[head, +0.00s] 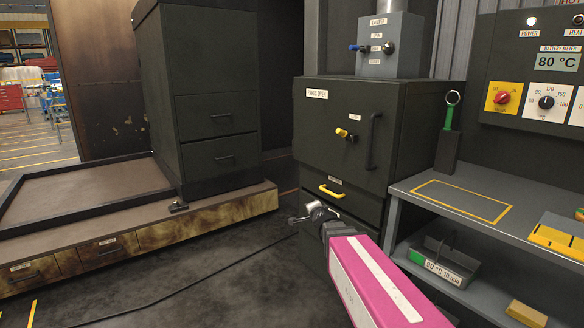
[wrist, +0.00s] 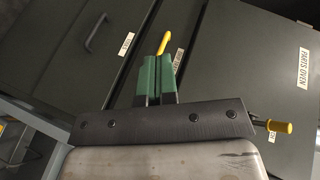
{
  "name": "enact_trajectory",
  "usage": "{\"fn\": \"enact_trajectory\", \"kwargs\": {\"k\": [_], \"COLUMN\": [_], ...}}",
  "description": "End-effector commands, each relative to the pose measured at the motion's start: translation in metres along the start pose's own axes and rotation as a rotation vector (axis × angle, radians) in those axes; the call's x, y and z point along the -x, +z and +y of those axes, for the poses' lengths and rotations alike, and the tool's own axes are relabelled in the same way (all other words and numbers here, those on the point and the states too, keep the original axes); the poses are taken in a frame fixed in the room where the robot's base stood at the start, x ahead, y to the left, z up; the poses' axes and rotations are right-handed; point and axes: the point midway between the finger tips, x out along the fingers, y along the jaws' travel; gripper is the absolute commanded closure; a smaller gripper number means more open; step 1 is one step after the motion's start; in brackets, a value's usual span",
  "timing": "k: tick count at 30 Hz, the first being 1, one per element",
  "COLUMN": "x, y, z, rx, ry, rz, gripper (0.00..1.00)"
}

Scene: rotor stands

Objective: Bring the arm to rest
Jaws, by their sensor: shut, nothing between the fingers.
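My gripper (wrist: 156,68) shows in the wrist view with its two green fingers together and nothing between them. It points at the front of the dark parts oven (head: 340,125). The oven's yellow drawer handle (wrist: 165,43) shows just past the fingertips; I cannot tell whether they touch. In the head view my arm, with a magenta link, reaches in from the lower right and ends in front of the oven's lower part. The fingers are hard to make out there. The oven door and the drawer with the yellow handle (head: 331,191) look shut.
A grey bench (head: 480,235) stands at the right, with a green-handled tool (head: 447,125) upright on it and a tray (head: 440,262) on its lower shelf. A control panel (head: 540,75) hangs above. A dark cabinet (head: 215,105) stands left. The floor between is clear except for a cable.

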Motion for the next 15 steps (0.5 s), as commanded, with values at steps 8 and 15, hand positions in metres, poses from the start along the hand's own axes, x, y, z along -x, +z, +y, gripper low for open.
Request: {"fn": "enact_trajectory", "kwargs": {"k": [8, 15], "x": [0.062, 0.141], "y": [0.025, 0.026], "z": [0.133, 0.219], "rx": [0.503, 0.801], "ry": [0.433, 0.726], "rz": [-0.379, -0.76], "gripper": [1.0, 1.0]}}
